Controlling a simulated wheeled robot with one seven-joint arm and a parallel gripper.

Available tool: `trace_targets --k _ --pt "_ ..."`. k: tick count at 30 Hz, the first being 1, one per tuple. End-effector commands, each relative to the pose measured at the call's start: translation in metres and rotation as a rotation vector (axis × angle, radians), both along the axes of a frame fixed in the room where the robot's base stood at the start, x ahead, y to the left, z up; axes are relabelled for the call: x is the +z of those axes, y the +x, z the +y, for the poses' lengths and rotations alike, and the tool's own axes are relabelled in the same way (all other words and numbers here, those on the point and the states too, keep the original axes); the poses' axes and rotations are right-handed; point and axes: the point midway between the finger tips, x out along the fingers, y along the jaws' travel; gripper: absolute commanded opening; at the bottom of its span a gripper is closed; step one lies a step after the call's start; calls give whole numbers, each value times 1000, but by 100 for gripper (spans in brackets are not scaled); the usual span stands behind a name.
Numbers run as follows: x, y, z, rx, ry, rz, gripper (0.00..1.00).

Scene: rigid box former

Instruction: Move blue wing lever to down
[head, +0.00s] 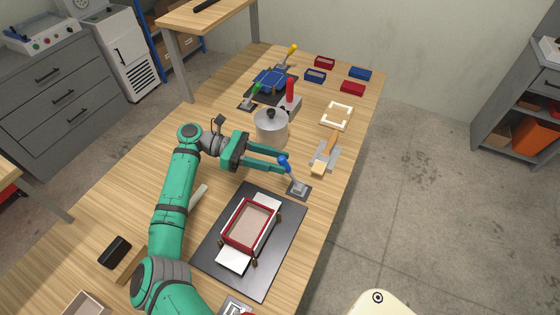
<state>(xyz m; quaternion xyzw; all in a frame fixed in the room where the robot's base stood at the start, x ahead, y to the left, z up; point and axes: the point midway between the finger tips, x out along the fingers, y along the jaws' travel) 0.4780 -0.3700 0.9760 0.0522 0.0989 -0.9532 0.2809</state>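The blue wing lever (285,163) has a blue knob on a slim stem. It rises from a small grey base plate (299,189) and leans up and to the left in the head view. My gripper (286,164) comes from the left with its two green fingers pointing right. The fingers show a gap between them, and their tips are at the blue knob. I cannot tell from this view whether they touch the knob or are only beside it.
A dark board (215,257) with a red-framed box former (240,244) lies in front of the lever. A steel pot (271,129) stands behind my gripper. A wooden-handled tool (325,158) lies to the right. Several red and blue bins stand at the far end.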

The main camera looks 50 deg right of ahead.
Motion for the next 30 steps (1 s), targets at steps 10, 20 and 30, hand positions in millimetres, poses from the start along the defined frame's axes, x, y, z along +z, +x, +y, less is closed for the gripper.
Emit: trace_targets --k 10,20,30 --pt "10 55 33 2 2 1 37" --pt "14 79 49 3 2 2 37" --pt "14 80 49 2 -1 3 37"
